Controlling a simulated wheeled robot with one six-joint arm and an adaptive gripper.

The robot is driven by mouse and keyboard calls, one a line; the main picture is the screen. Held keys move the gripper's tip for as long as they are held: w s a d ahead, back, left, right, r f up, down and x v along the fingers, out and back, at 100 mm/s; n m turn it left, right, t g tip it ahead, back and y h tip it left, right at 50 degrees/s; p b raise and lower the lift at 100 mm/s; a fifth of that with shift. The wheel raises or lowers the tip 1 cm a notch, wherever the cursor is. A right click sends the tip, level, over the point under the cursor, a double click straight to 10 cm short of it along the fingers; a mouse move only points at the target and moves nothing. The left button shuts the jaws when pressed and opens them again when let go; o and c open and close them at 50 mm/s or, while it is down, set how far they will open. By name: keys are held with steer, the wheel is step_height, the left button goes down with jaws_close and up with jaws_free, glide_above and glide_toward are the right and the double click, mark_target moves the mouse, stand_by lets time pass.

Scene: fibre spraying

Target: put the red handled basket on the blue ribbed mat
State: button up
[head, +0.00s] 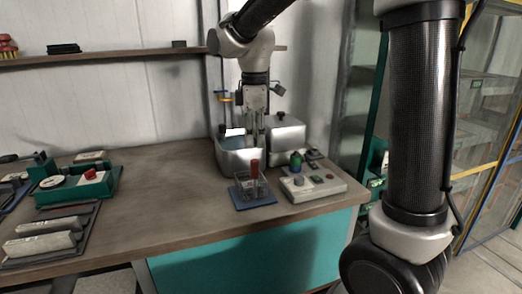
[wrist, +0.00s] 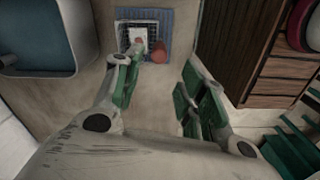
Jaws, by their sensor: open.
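The red handled basket (head: 249,188) is a small wire basket with an upright red handle. It stands on the blue ribbed mat (head: 240,206) near the front of the bench. In the wrist view the basket (wrist: 127,36) is seen from above within the mat (wrist: 178,20), with the red handle end showing beside it. My gripper (head: 254,138) is above and behind the basket, pointing down, apart from it. In the wrist view my gripper (wrist: 162,88) has its green-padded fingers spread, with only bare bench between them. The basket's far side is partly hidden.
A metal tank (head: 238,160) stands just behind the mat. A control box (head: 318,190) with knobs is close on the right. A green fixture (head: 78,188) and a dark tray with pale blocks (head: 45,240) are at left. The bench middle (head: 165,200) is clear.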

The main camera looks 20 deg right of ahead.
steer(key=shift+s+d+r, duration=0.1)
steer(key=shift+r, duration=0.2)
steer(key=s+d+m+t, duration=0.2)
steer(key=s+d+m, duration=0.5)
steer(key=s, duration=0.4)
steer(key=s+d+m+t, duration=0.2)
steer(key=s+d+m, duration=0.5)
steer(key=s, duration=0.3)
steer(key=shift+s+d+r+m, duration=0.35)
steer(key=shift+s+r+m, duration=0.05)
steer(key=shift+r+m, duration=0.1)
